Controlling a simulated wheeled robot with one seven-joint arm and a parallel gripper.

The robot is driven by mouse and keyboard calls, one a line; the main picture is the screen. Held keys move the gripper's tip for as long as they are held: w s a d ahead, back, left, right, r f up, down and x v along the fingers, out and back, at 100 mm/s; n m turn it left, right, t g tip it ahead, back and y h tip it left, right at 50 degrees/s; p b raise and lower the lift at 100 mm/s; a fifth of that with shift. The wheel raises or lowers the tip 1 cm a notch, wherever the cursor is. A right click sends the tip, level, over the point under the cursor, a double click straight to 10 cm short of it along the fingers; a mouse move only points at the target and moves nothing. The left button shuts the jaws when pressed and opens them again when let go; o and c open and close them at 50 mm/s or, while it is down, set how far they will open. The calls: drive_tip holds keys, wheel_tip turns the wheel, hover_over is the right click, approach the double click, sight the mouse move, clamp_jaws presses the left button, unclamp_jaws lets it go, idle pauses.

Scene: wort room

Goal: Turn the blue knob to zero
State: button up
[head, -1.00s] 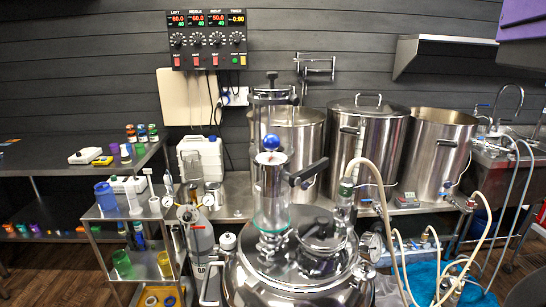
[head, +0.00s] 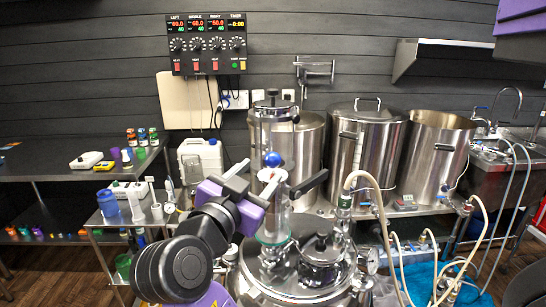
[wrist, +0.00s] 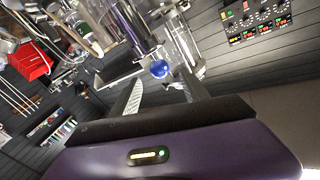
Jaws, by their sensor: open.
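The blue knob (head: 273,159) is a round blue ball on the upright metal and glass column (head: 274,215) above the steel vessel. It also shows in the wrist view (wrist: 160,69), just beyond and between my fingertips. My gripper (head: 262,178) has a purple body and grey fingers and reaches in from the lower left, at or just below the knob's height. In the wrist view, my gripper's two fingers (wrist: 160,84) are apart with nothing between them. I cannot tell whether a finger touches the column. No zero mark on the knob is readable.
A black-handled valve lever (head: 311,182) sticks out right of the column. The steel vessel lid (head: 300,280) is below. Large steel pots (head: 366,150) stand behind. A control panel (head: 207,44) hangs on the wall. Hoses (head: 385,215) run at the right.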

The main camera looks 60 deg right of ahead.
sight(270, 162)
drive_tip(key=shift+s+d+r, duration=0.1)
drive_tip(key=shift+d+r, duration=0.1)
drive_tip(key=shift+d, duration=0.15)
drive_tip(key=d, duration=0.2)
drive_tip(key=d+p, duration=0.1)
drive_tip(key=d, duration=0.1)
drive_tip(key=d+p, duration=0.1)
drive_tip(key=d, duration=0.1)
drive_tip(key=shift+w, duration=0.25)
drive_tip(key=shift+d+f, duration=0.1)
drive_tip(key=shift+d, duration=0.45)
clamp_jaws()
